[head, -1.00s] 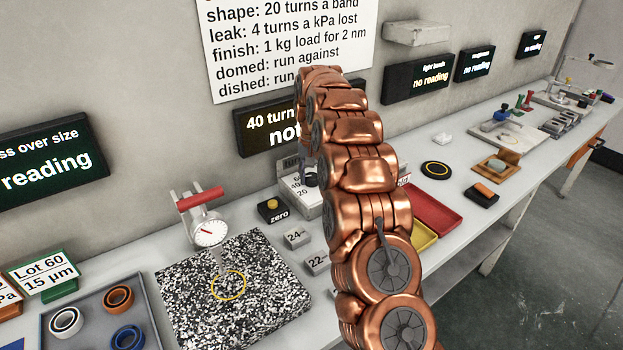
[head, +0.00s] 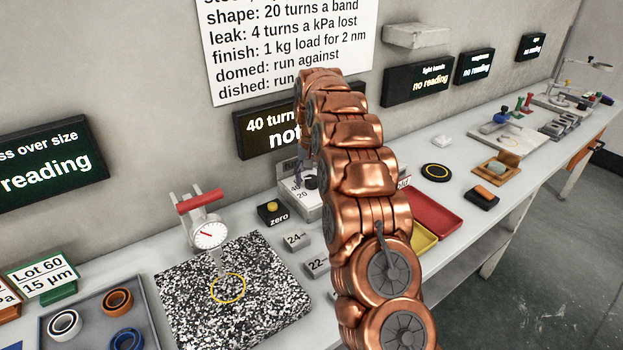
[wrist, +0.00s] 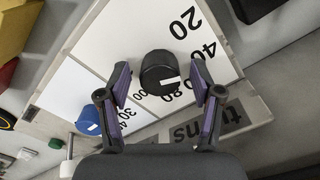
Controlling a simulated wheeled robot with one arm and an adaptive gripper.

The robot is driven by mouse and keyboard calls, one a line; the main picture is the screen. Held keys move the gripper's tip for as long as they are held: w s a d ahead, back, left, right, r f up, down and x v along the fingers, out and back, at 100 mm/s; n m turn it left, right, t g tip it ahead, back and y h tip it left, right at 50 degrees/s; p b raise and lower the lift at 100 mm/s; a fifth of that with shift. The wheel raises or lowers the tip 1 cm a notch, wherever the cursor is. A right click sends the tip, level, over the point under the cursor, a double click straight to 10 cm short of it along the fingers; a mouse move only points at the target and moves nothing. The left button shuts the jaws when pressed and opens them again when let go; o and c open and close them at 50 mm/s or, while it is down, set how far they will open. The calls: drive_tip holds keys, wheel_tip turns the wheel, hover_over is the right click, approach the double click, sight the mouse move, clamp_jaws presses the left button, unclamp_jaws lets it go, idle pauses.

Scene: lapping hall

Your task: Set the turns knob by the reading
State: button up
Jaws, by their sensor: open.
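The black turns knob (wrist: 158,70) is round, with a white mark on its right lower side, on a white dial face in the wrist view. The numbers 20, 40 and 80 show around it; the exact number at the mark is unclear. My gripper (wrist: 160,84) is open, with one finger on either side of the knob; no contact is visible. In the head view my arm hides most of the knob box (head: 311,213). The display (head: 267,131) reads "40 turn…" and "not…", its right part hidden. The wall chart (head: 290,50) gives turns rules.
A blue knob (wrist: 89,120) sits beside the black one, near my left finger. A zero button (head: 272,212), gauge blocks (head: 297,240), a dial gauge (head: 208,235) on a speckled plate (head: 270,310), and a red tray (head: 436,208) stand near the box.

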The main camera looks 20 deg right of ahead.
sight(311, 178)
drive_tip(key=shift+r, duration=0.1)
drive_tip(key=shift+r, duration=3.65)
